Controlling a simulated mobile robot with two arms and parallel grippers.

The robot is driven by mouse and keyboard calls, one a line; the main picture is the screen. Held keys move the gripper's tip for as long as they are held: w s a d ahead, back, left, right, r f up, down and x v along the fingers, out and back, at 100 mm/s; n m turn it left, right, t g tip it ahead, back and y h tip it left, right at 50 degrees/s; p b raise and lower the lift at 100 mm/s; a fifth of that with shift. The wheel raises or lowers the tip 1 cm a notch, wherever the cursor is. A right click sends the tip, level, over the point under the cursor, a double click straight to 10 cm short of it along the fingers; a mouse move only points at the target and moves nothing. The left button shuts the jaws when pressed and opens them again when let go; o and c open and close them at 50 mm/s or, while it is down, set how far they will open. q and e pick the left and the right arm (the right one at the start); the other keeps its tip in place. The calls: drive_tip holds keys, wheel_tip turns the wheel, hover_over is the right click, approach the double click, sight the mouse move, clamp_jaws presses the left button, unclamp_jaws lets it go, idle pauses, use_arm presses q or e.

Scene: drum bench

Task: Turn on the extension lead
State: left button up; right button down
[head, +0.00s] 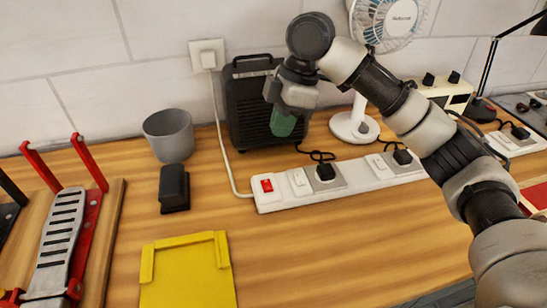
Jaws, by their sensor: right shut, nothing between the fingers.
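The white extension lead (375,174) lies on the wooden bench, running from the centre toward the right. Its red rocker switch (267,185) is at the left end. I cannot tell which way the rocker is tipped. Black plugs sit in some of its sockets, including one plug (325,172) near the switch. The lead's white cable runs up to a wall plug (207,57). My right gripper (283,127) is shut and empty, pointing down in front of the black speaker-like box, above and behind the lead, apart from the switch. My left gripper is out of view.
The black box (248,108) stands at the wall, with a white fan (352,126) to its right. A grey cup (169,134), a small black block (174,188) and a yellow tray (186,277) are left. Bare bench lies in front of the lead.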

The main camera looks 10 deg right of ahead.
sight(266, 188)
drive_tip(key=x, duration=1.2)
drive_tip(key=shift+s+d+f, duration=0.15)
drive_tip(key=shift+s+d, duration=0.05)
drive_tip(key=shift+d, duration=0.2)
drive_tip(key=shift+s+f+p, duration=0.1)
drive_tip(key=shift+f+p, duration=0.2)
drive_tip(key=shift+f, duration=0.35)
